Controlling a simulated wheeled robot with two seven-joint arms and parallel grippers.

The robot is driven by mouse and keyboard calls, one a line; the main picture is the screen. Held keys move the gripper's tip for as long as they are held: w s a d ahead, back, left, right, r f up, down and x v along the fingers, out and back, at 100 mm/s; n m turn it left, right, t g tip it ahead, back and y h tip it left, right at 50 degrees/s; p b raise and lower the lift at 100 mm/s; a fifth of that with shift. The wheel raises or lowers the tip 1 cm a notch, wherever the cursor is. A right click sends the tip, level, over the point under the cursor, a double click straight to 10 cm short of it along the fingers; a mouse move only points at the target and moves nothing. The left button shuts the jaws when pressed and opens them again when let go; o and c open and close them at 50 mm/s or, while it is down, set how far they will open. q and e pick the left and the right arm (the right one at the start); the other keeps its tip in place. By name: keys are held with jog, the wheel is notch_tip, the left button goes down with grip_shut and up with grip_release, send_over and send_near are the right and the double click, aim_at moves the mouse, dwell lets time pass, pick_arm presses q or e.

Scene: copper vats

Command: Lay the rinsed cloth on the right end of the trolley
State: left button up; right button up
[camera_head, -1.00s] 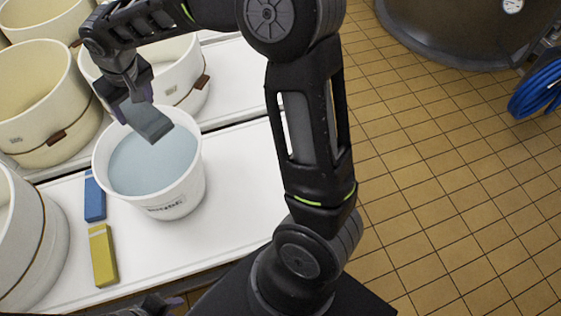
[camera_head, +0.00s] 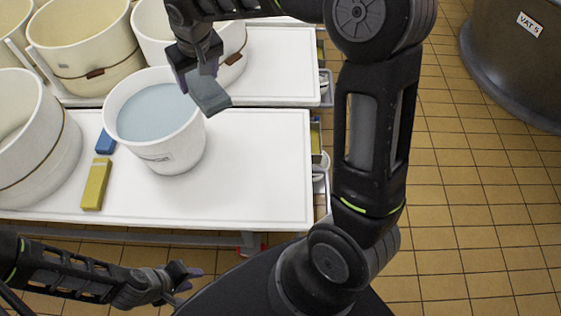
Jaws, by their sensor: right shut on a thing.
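The rinsed cloth (camera_head: 209,93) is a grey-blue folded piece. My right gripper (camera_head: 200,78) is shut on it and holds it in the air by the right rim of the white rinse bucket (camera_head: 172,150). The bucket holds pale blue water and stands on the white trolley (camera_head: 262,175). The trolley's right end is bare. My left gripper (camera_head: 186,280) is low in front of the trolley, empty, and its fingers look apart.
A yellow block (camera_head: 96,184) and a blue block (camera_head: 106,142) lie left of the bucket. Cream round moulds (camera_head: 30,150) stand at the left and behind. A second white surface (camera_head: 285,70) lies behind. A copper vat (camera_head: 515,60) stands at the far right on tiled floor.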

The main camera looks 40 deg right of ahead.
jog(key=s+d+f+n+y+b, duration=0.1)
jog(key=s+d+f+n+b, duration=0.1)
jog(key=d+f+b, duration=0.4)
jog(key=s+d+f+n+y+b, duration=0.1)
jog(key=s+d+f+n+b, duration=0.2)
jog(key=f+b, duration=0.8)
jog(key=s+d+f+n+g+b, duration=0.1)
jog(key=s+d+f+n+b, duration=0.2)
jog(key=f, duration=1.1)
jog(key=d+n+b, duration=0.2)
jog(key=d+b, duration=0.3)
jog(key=shift+s+d+f+n+y+b, duration=0.15)
jog(key=shift+d+f+n+y+b, duration=0.15)
jog(key=shift+y+b, duration=0.1)
jog(key=shift+f+b, duration=0.45)
jog(key=shift+f, duration=2.7)
jog(key=shift+f+b, duration=0.3)
jog(key=shift+f, duration=1.55)
